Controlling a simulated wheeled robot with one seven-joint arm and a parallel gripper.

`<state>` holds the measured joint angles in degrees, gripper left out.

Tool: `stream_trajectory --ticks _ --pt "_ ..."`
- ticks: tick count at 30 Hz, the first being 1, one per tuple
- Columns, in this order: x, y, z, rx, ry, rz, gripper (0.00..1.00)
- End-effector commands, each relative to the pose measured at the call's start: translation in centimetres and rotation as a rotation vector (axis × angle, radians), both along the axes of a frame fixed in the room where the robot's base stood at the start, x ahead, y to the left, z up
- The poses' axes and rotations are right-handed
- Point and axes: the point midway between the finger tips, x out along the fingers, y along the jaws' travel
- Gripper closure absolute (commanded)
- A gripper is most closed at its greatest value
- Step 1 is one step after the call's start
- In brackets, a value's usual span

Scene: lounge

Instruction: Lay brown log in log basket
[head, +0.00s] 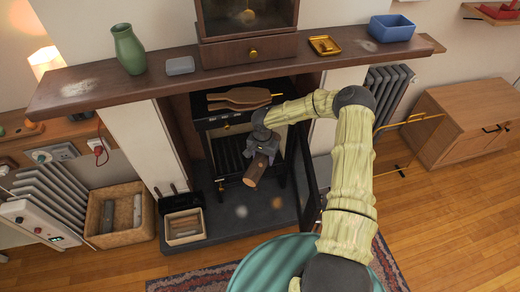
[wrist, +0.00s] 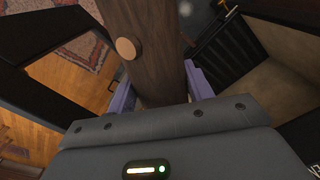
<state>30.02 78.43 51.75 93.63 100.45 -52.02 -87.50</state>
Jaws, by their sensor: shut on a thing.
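The brown log (head: 256,170) is held in front of the open stove, tilted, with its cut end low. My gripper (head: 262,146) is shut on it. In the wrist view the log (wrist: 148,40) runs up between the two purple fingers of my gripper (wrist: 160,88), and a pale round knot shows on its bark. The log basket (head: 103,236) is a tan woven box on the floor at the left, apart from the log. Several greyish pieces stand or lie in it.
A smaller box (head: 184,240) sits on the dark hearth (head: 228,235) between basket and stove (head: 222,150).

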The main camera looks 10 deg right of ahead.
Motion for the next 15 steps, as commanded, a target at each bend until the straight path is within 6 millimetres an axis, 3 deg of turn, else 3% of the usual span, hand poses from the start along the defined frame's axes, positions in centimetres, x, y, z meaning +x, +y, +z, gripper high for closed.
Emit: stream_trajectory --ticks 1,15 --pt "-0.5 -0.2 2.6 0.000 0.000 0.037 0.84" --pt "-5.6 -1.1 13.9 0.002 0.009 0.405 0.84"
